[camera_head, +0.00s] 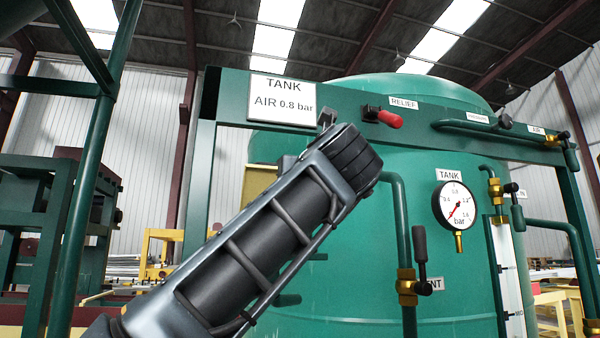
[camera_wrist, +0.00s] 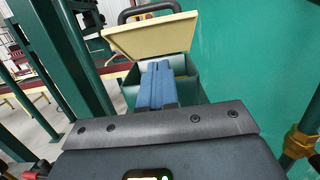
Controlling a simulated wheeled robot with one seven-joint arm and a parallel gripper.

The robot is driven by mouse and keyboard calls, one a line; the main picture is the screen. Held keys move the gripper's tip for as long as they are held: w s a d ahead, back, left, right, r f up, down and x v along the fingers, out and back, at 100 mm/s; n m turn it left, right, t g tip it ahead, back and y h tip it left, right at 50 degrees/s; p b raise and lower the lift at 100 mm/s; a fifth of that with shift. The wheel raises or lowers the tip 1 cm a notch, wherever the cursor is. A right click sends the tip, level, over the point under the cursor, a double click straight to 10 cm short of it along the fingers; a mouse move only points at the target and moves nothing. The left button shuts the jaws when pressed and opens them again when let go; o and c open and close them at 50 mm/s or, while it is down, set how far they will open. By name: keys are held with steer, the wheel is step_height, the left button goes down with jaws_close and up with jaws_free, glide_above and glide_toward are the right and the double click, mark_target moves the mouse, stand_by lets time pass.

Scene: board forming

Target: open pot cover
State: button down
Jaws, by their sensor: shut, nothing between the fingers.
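The pot cover is a cream-yellow plate (camera_wrist: 150,36) with a dark handle (camera_wrist: 146,12) at its far edge, in the upper middle of the wrist view. It stands raised and tilted above a green box-like pot (camera_wrist: 193,88), whose inside partly shows. My gripper (camera_wrist: 158,68) has its blue fingers together and empty, reaching over the pot just below the cover's near edge. I cannot tell whether the fingertips touch the cover. In the head view a yellow panel (camera_head: 260,180), probably the cover, shows partly behind my arm. My gripper is hidden there.
A large green tank (camera_head: 330,240) stands close on the right of the pot. Green frame posts (camera_head: 85,170) stand at left.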

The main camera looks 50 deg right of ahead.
steer(key=w+d+r+p, duration=0.2)
steer(key=w+d+r, duration=0.1)
steer(key=w+r, duration=0.1)
steer(key=shift+x, duration=0.85)
steer(key=shift+w+a+f, duration=0.1)
steer(key=shift+f, duration=0.05)
